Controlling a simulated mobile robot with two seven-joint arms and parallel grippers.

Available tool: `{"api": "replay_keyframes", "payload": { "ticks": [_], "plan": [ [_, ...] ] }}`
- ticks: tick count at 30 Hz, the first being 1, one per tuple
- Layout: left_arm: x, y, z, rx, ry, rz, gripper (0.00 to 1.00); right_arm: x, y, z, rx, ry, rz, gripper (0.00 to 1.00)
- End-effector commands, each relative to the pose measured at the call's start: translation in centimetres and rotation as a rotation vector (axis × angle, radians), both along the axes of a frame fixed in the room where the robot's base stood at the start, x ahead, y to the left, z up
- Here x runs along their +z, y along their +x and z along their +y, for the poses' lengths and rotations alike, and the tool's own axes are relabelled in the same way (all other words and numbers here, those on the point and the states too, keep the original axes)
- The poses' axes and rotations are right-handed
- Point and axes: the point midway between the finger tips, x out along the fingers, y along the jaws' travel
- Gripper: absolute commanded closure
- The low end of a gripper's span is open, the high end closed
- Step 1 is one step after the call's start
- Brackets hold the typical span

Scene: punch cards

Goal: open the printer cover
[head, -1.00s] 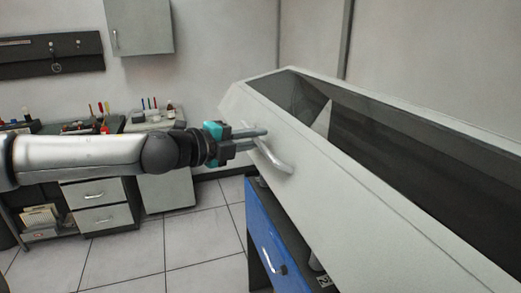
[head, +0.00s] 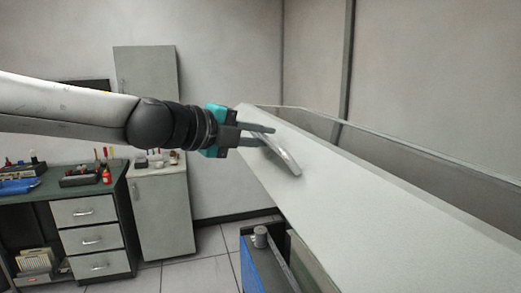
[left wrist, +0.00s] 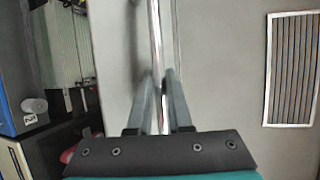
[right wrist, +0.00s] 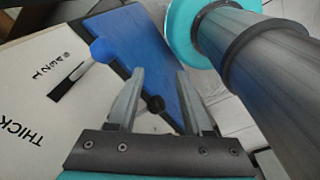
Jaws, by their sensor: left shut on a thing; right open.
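My left gripper (head: 270,135) is shut on this handle. In the left wrist view the handle (left wrist: 155,40) runs between the two fingers. My right gripper (right wrist: 160,80) is open and empty in the right wrist view, over the blue front (right wrist: 143,50) and a white lettered panel.
A small grey cylinder (head: 260,237) stands under the cover's edge. A green-topped drawer bench (head: 85,213) with bottles and tools and a grey cabinet (head: 160,215) stand at the left. Tiled floor lies between them and the machine.

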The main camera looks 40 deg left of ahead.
Motion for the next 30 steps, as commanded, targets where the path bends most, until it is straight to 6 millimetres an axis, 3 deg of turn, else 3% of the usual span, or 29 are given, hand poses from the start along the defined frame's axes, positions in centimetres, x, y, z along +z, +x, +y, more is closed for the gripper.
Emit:
{"api": "replay_keyframes", "payload": {
  "ticks": [3,10,25,26,30],
  "plan": [
    [1.4,0.8,0.2,0.022,0.02,0.009,1.0,0.4,-0.2,-0.1,0.001,-0.002,0.004,0.5],
    [2.4,1.4,-1.0,0.007,0.031,0.025,1.0,0.6,-0.5,-0.1,0.0,-0.002,0.008,0.5],
    [2.5,1.5,-1.5,-0.005,0.031,0.034,1.0,0.6,-0.5,-0.1,0.0,-0.002,0.008,0.5],
    [2.4,1.5,-1.5,-0.005,0.031,0.034,0.79,0.6,-0.5,-0.1,0.0,-0.002,0.008,0.5],
    [2.4,1.4,-1.6,-0.007,0.03,0.034,0.64,0.6,-0.5,-0.1,0.0,-0.002,0.008,0.5]
  ]
}}
